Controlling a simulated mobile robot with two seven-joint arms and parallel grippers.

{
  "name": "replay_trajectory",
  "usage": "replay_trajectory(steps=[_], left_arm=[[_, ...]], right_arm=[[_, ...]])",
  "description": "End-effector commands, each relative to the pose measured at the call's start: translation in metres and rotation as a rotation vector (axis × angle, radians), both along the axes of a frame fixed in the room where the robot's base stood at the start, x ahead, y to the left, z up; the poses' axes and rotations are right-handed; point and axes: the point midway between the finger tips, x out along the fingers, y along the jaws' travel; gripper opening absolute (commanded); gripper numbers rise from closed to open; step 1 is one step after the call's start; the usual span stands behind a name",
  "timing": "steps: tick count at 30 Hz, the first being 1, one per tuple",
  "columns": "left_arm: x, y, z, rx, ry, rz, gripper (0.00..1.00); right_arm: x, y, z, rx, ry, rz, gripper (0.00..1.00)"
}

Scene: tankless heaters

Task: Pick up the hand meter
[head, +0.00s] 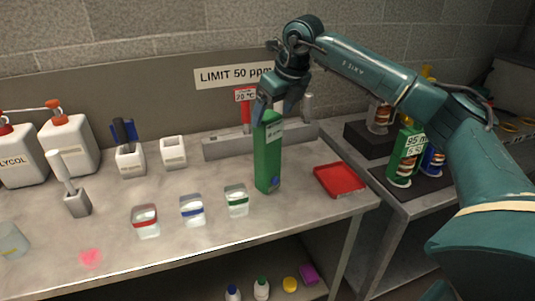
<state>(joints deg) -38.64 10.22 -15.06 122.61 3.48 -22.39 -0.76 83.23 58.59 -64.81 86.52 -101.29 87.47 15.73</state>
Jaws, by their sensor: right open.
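A red upright piece with a white display reading about 20 °C (245,95) stands at the grey rack on the back of the bench. It looks most like the hand meter, but I cannot be sure. A tall green box (267,155) with a pale label and a blue spot stands upright in front of the rack. My right gripper (274,112) is open and points down, with its fingers at the top of the green box. I cannot tell whether they touch it. Nothing is visibly held. My left gripper is out of view.
The grey rack (222,146) also has a grey upright piece at its right. Three small clear tubs with red (146,222), blue and green bands stand in front. A red tray (340,180) lies at the bench's right end. White jugs (68,145) stand left.

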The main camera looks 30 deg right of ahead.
Motion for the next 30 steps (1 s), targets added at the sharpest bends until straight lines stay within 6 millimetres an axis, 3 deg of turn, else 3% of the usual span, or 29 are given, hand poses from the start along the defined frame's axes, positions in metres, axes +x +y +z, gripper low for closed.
replay_trajectory(steps=[12, 20, 30], left_arm=[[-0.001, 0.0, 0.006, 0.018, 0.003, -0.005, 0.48], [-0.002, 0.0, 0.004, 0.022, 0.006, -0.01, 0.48], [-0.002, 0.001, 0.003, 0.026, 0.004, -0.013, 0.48]], right_arm=[[0.021, 0.01, -0.045, 0.0, 0.003, 0.0, 0.82], [0.022, 0.01, -0.047, 0.001, 0.0, 0.0, 0.82], [0.022, 0.01, -0.047, 0.001, 0.0, 0.001, 0.55]])
